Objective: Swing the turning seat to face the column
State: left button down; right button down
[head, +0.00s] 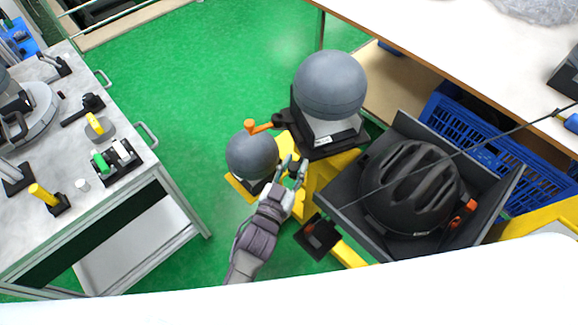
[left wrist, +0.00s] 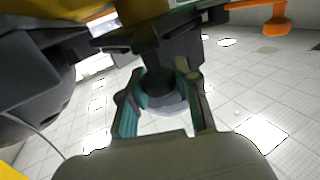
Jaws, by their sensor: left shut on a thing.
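My left gripper (head: 293,168) reaches in from below in the head view. It is shut on a dark part beside the black seat (head: 331,143) that carries the large grey headform (head: 331,84). In the left wrist view its teal fingers (left wrist: 160,95) stand either side of a dark piece; exactly which part is unclear. An orange-ended lever (head: 262,127) sticks out left from the seat; an orange handle (left wrist: 272,14) also shows in the left wrist view. A smaller grey ball (head: 252,157) sits just left of the fingers. I cannot make out the column for certain. My right gripper is not in view.
A grey box (head: 507,195) holding a black helmet (head: 410,187) stands right of the gripper, with a thin dark cable across it. A workbench with tools (head: 82,185) is at left. A blue crate (head: 440,108) lies under the right table. Green floor (head: 190,80) is free behind.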

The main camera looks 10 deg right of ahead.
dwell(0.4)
pick_arm(q)
jog(key=c, duration=0.8)
grip_release()
jog(key=shift+c, duration=0.2)
jog(key=v, duration=1.2)
jog(key=shift+f, duration=0.15)
